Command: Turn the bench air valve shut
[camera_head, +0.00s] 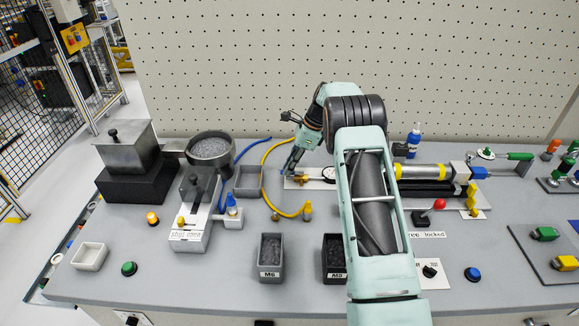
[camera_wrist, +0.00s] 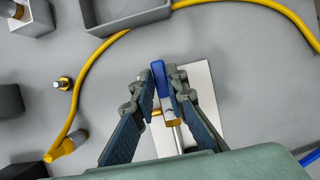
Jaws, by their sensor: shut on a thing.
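The bench air valve has a blue lever handle (camera_wrist: 158,76) and a brass body (camera_wrist: 172,119) on a white plate (camera_wrist: 201,88) in the wrist view. The blue handle stands between my fingertips, and my gripper (camera_wrist: 160,84) is shut on it. In the picture the handle runs roughly in line with a thin grey pipe (camera_wrist: 178,138) below the brass body. In the head view my gripper (camera_head: 289,168) reaches down at the left end of the white plate (camera_head: 318,184). The handle is too small there to judge its angle.
A yellow hose (camera_wrist: 104,50) curves around the left of the valve, and a grey bin (camera_wrist: 125,18) lies beyond it. In the head view the cylinder rig (camera_head: 425,173) stands right of my arm. Bins of dark parts (camera_head: 270,258) stand in front.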

